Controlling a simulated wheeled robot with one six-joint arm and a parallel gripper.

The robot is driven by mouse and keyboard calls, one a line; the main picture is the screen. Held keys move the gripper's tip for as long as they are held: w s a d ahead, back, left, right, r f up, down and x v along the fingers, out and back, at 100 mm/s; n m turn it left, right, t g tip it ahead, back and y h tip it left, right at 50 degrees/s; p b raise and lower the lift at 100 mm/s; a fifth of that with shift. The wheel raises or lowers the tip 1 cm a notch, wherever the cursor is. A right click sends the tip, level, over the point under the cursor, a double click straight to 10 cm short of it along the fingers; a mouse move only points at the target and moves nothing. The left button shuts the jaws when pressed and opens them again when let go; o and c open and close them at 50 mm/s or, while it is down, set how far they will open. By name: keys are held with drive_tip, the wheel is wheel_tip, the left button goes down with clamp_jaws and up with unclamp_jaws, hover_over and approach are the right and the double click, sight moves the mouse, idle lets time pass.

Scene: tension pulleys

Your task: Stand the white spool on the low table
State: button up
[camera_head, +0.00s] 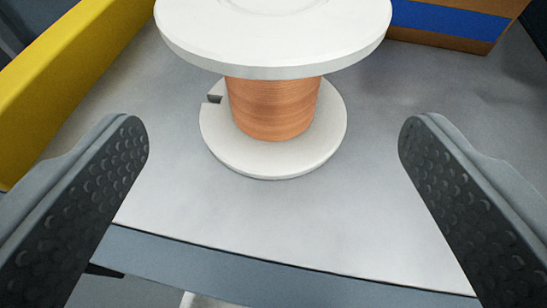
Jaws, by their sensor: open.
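The white spool (273,45) has white end discs and a copper-coloured winding around its core. It stands upright on a grey surface (200,215), which may be the low table; I cannot tell for sure. Its lower disc has a small notch on the left side. The top of the upper disc is cut off by the picture's edge. My gripper (273,140) is open, with one dark, bumpy finger at the left and one at the right. The spool is between and beyond the fingertips, and neither finger appears to touch it.
A yellow wall or bar (60,75) runs along the left of the surface. A brown box with a blue band (445,20) stands at the back right. The surface's front edge crosses below the spool. The surface to the right of the spool is clear.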

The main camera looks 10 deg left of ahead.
drive_tip(key=shift+v, duration=0.95)
drive_tip(key=s+r+m+t+h, duration=0.1)
drive_tip(key=s+r, duration=0.7)
drive_tip(key=r, duration=0.2)
drive_tip(key=s+r+t+h, duration=0.1)
drive_tip(key=s+r+h, duration=0.1)
drive_tip(key=s+r, duration=0.8)
drive_tip(key=s+a+r, duration=0.1)
drive_tip(key=s+r, duration=0.4)
drive_tip(key=s, duration=0.6)
drive_tip(key=s+a+r+m+t, duration=0.1)
drive_tip(key=s+r, duration=0.4)
drive_tip(key=s, duration=0.5)
drive_tip(key=shift+s+t, duration=0.3)
drive_tip(key=shift+s, duration=0.05)
drive_tip(key=shift+r, duration=0.1)
drive_tip(key=shift+c, duration=0.3)
